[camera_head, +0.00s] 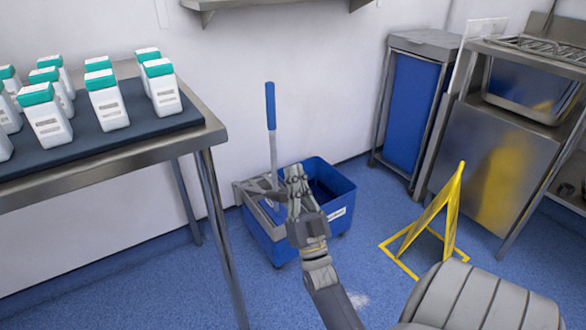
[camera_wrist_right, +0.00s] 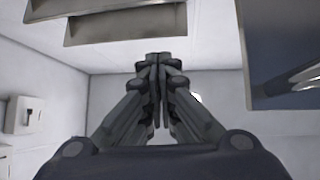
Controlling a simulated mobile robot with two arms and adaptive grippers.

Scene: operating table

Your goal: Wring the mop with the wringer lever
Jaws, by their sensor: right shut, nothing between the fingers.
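The blue mop bucket (camera_head: 334,196) stands on the blue floor in the head view, with a grey wringer (camera_head: 258,190) on its left side. The lever (camera_head: 272,140) rises upright from the wringer and has a blue grip (camera_head: 270,106) at its top. My right gripper (camera_head: 295,172) is in front of the bucket in this view and hides part of it and the wringer. In the right wrist view my right gripper (camera_wrist_right: 157,62) is shut with its fingers together and nothing between them. I cannot make out a mop. My left gripper is not in view.
A steel table (camera_head: 212,132) with several white, green-capped bottles (camera_head: 107,98) stands at the left. A yellow floor sign (camera_head: 440,222) stands right of the bucket. A blue bin (camera_head: 412,110) and steel cabinet (camera_head: 490,150) stand at the back right.

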